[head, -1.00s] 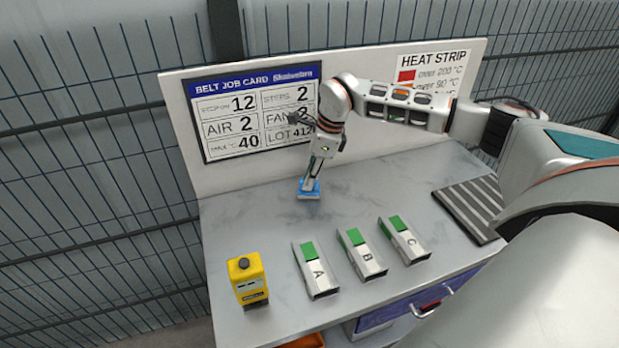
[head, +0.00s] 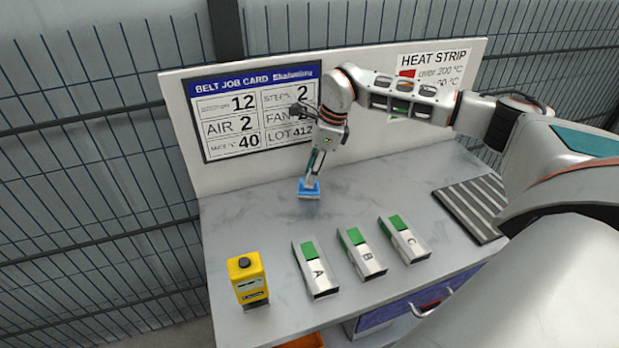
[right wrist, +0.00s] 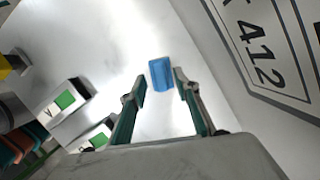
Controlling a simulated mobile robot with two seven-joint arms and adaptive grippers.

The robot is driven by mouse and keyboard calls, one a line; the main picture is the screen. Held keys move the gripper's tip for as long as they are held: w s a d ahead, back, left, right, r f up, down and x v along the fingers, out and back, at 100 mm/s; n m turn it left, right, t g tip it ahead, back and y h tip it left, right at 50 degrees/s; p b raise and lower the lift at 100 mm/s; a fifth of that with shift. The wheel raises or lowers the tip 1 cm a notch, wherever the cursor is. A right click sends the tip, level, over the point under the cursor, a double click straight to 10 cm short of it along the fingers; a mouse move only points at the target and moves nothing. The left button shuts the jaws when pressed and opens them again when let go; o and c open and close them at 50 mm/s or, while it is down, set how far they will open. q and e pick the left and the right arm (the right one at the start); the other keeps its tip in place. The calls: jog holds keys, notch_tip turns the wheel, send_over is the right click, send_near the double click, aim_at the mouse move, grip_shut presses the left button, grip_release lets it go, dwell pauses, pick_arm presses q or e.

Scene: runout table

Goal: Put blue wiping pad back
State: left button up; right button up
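The blue wiping pad (head: 309,190) lies on the grey tabletop (head: 240,225), near the back and below the job card. My right gripper (head: 312,176) points down at it from above. In the right wrist view the pad (right wrist: 161,73) shows just past and between the two fingertips (right wrist: 160,86). The fingers are spread with nothing clearly clamped. Whether they touch the pad cannot be told. My left gripper is not in view.
Blocks A (head: 316,270), B (head: 362,254) and C (head: 404,240) stand in a row at the front. A yellow device (head: 247,281) is at front left, a ribbed dark mat (head: 473,208) at right. A back panel (head: 185,110) stands close behind the pad.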

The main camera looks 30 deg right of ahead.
jog(key=v, duration=1)
jog(key=shift+s, duration=0.1)
